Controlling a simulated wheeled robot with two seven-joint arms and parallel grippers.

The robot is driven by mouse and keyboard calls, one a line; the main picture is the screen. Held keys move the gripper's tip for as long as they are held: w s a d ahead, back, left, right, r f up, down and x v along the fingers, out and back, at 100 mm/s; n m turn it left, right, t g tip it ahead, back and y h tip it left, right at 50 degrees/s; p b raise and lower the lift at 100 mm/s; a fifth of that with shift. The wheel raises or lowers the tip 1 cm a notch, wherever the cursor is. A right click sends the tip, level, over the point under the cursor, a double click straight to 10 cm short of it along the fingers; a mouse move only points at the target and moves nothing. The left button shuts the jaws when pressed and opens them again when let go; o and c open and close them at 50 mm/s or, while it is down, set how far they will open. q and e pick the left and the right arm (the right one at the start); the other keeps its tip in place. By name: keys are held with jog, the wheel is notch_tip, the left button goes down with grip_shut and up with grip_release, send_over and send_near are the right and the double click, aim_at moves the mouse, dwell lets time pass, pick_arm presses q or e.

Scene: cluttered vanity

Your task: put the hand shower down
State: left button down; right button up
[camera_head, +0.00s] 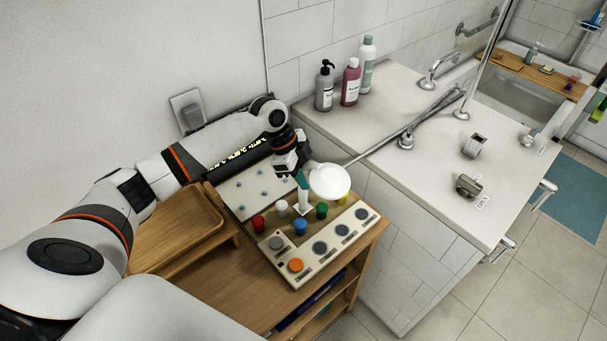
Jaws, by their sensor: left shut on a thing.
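My left gripper (293,160) points down over the left-hand cabinet and is shut on the hand shower. The hand shower's round white head (329,182) shows just right of the fingers, above a panel of coloured knobs. The exact grip is hidden by the gripper. A teal and white upright piece (303,192) shows directly below the gripper; I cannot tell whether it is part of the hand shower. A thin grey line, seemingly the hose (376,149), runs from behind the head toward the counter. My right gripper is not in view.
The control panel (287,262) with several knobs and buttons lies on the wooden cabinet, beside a wooden tray (180,240). Several bottles (350,82) stand at the back of the white counter (425,165). Chrome fittings (468,186) stand on its right side; its middle front is fairly clear.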

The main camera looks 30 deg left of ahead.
pick_arm(q)
jog(key=shift+f, duration=0.1)
jog(key=c, duration=1.4)
grip_release()
jog(key=shift+o, duration=1.1)
